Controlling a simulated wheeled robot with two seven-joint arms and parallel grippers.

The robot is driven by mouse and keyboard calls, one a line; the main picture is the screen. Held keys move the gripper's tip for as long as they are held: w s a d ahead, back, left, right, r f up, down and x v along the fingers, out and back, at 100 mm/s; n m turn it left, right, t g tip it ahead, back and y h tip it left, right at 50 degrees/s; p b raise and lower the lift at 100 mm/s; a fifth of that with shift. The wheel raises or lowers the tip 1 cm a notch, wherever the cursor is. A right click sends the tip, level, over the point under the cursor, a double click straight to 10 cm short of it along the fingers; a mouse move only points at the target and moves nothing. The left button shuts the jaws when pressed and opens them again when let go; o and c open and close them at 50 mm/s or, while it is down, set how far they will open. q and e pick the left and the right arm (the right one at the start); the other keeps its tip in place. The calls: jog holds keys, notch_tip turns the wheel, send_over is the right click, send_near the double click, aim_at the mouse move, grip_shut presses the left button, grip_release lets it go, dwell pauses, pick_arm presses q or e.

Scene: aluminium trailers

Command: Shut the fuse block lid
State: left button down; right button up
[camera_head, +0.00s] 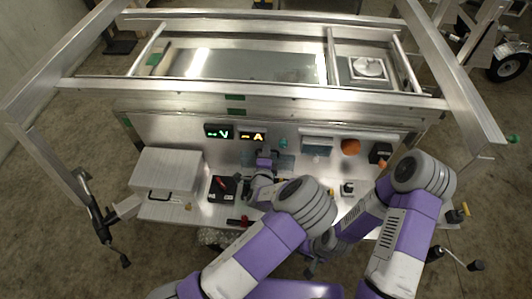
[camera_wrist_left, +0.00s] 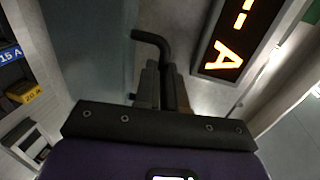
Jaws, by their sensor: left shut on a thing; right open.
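The fuse block lid is a translucent blue-grey panel (camera_head: 286,161) against the back panel, below the amber "A" display. It fills the left wrist view (camera_wrist_left: 92,45) behind the fingers and stands raised. My left gripper (camera_head: 266,155) is at the lid. In the left wrist view its fingers (camera_wrist_left: 163,80) are shut on the lid's bent black handle (camera_wrist_left: 150,37). Fuses marked 15 A (camera_wrist_left: 10,54) and 20 A (camera_wrist_left: 25,92) show at the left edge there. My right gripper (camera_head: 312,266) is low, in front of the bench, open and apart from the lid; its fingers are small and dark.
Green "V" (camera_head: 219,132) and amber "A" (camera_head: 252,137) meters sit above the bench. A metal box (camera_head: 165,172) stands at the left, with a black battery-like block (camera_head: 223,188) beside it. An orange round part (camera_head: 350,147) and a black part (camera_head: 380,153) are at the right.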

pick_arm(q)
jog(key=s+f+t+b, duration=0.4)
jog(key=s+b, duration=0.4)
jog(key=b, duration=0.8)
jog(key=shift+s+f+t, duration=0.2)
jog(key=shift+t, duration=0.6)
jog(key=shift+s, duration=0.1)
jog(key=c, duration=1.2)
grip_release()
jog(key=shift+f, duration=0.1)
